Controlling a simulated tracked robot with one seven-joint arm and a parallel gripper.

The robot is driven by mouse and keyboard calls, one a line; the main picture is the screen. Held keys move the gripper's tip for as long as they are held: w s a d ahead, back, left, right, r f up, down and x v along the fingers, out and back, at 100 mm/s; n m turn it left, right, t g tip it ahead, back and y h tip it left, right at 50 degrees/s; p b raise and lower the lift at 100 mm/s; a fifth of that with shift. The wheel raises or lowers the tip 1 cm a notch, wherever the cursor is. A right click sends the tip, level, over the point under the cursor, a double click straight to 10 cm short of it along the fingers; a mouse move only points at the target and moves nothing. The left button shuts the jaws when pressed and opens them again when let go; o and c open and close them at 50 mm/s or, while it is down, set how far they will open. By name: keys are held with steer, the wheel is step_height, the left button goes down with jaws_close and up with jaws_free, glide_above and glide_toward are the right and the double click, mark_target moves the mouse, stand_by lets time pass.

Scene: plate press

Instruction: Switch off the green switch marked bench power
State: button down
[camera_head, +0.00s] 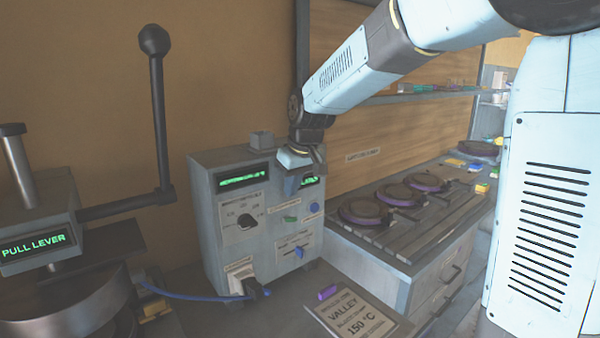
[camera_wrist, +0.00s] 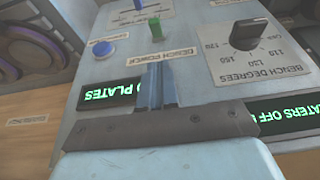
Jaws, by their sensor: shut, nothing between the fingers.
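The green switch (camera_head: 290,220) is on the front of a grey control box (camera_head: 215,240). In the wrist view the green switch (camera_wrist: 155,28) stands out from the panel beside a label reading BENCH POWER (camera_wrist: 163,58). My gripper (camera_head: 291,186) is in front of the upper part of the box, above the switch in the head view. In the wrist view my gripper (camera_wrist: 155,72) is shut and empty, its fingertips near the label and apart from the switch in the picture. The exact gap to the panel cannot be told.
A blue round button (camera_wrist: 103,48) and a black dial (camera_wrist: 248,33) flank the switch. A blue control (camera_head: 299,252) sits lower. A press with a long lever (camera_head: 158,110) stands left; round plates (camera_head: 366,210) lie on the right bench. A plug (camera_head: 250,287) sits low on the box.

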mark_target(291, 217)
steer(key=f, duration=0.3)
steer(key=shift+s+d+f, duration=0.15)
steer(key=shift+s+f, duration=0.05)
steer(key=shift+f, duration=0.2)
steer(key=shift+s+d+f, duration=0.15)
steer(key=shift+s+f, duration=0.1)
steer(key=shift+f, duration=0.5)
